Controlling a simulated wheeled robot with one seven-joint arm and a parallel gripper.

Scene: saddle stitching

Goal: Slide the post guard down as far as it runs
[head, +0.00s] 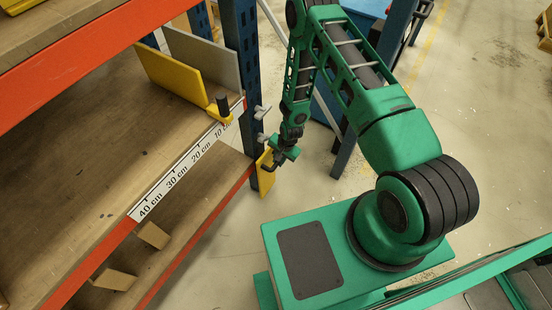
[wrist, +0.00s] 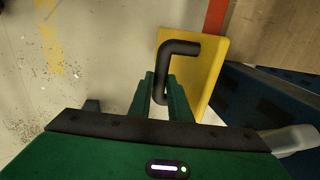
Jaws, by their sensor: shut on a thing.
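The post guard (head: 267,178) is a yellow plate beside the lower part of the blue rack post (head: 243,60). In the wrist view the yellow guard (wrist: 212,62) carries a bent black handle (wrist: 182,47). My gripper (head: 272,163) is at the guard, with my arm reaching down from above. In the wrist view the green fingers of my gripper (wrist: 162,88) stand on either side of the handle's long leg and are shut on it. The lower end of the guard and its fixing to the post are partly hidden.
The shelf on the left carries a yellow panel (head: 170,75), a grey panel (head: 205,58) and a black knob (head: 222,104). A centimetre scale strip (head: 178,173) runs along its front edge. Small wooden blocks (head: 152,235) lie on the lower shelf. Open floor (head: 215,270) lies in front.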

